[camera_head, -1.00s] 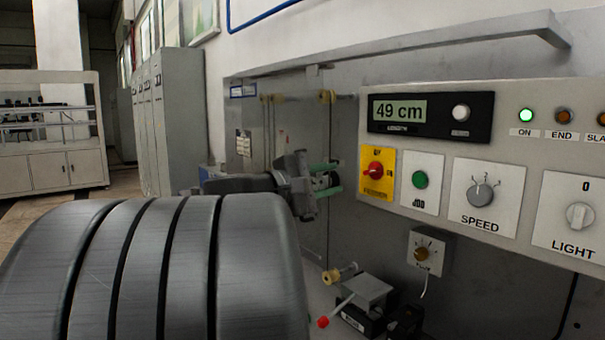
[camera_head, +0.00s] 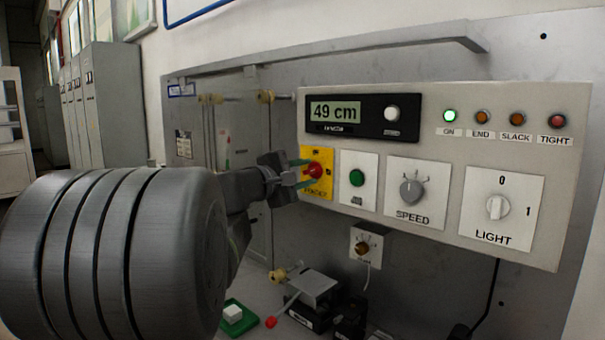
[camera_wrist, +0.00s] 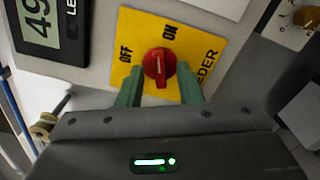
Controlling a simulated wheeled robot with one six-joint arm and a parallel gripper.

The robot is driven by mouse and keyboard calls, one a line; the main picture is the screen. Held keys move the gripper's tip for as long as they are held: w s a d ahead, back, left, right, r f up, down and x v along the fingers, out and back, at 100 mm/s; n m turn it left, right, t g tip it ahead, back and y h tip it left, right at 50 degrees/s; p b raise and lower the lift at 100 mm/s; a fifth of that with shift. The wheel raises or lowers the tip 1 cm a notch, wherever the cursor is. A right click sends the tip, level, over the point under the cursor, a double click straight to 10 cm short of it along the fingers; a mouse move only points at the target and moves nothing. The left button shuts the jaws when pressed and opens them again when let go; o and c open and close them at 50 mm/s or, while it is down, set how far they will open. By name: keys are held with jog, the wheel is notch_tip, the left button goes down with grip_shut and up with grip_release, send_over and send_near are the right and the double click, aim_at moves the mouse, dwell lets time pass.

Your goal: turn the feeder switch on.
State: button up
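The feeder switch is a red knob (camera_head: 314,171) on a yellow plate (camera_head: 324,193) at the left end of the control panel. In the wrist view the knob (camera_wrist: 160,62) has a white mark, and its grip lies roughly upright in the picture. The words OFF and ON are printed on the plate (camera_wrist: 205,45), upper left and upper right of the knob. My gripper (camera_head: 302,172) is open in front of the switch. Its green fingers (camera_wrist: 160,76) stand on either side of the knob's lower part, with visible gaps. Contact cannot be told.
The panel also holds a green button (camera_head: 357,177), a SPEED dial (camera_head: 411,190), a LIGHT switch (camera_head: 497,207) and a display (camera_head: 336,111) reading 49 cm. The ON lamp (camera_head: 450,116) is lit green. A small dial box (camera_head: 366,246) and a red-tipped lever (camera_head: 271,322) are below.

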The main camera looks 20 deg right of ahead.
grip_shut()
jog(key=m+b, duration=0.1)
jog(key=b, duration=0.2)
jog(key=shift+f, duration=0.3)
jog(key=m+b, duration=0.1)
jog(key=b, duration=0.1)
jog(key=m+b, duration=0.2)
jog(key=b, duration=0.1)
jog(key=shift+r, duration=0.25)
grip_release()
jog(key=shift+a, duration=0.1)
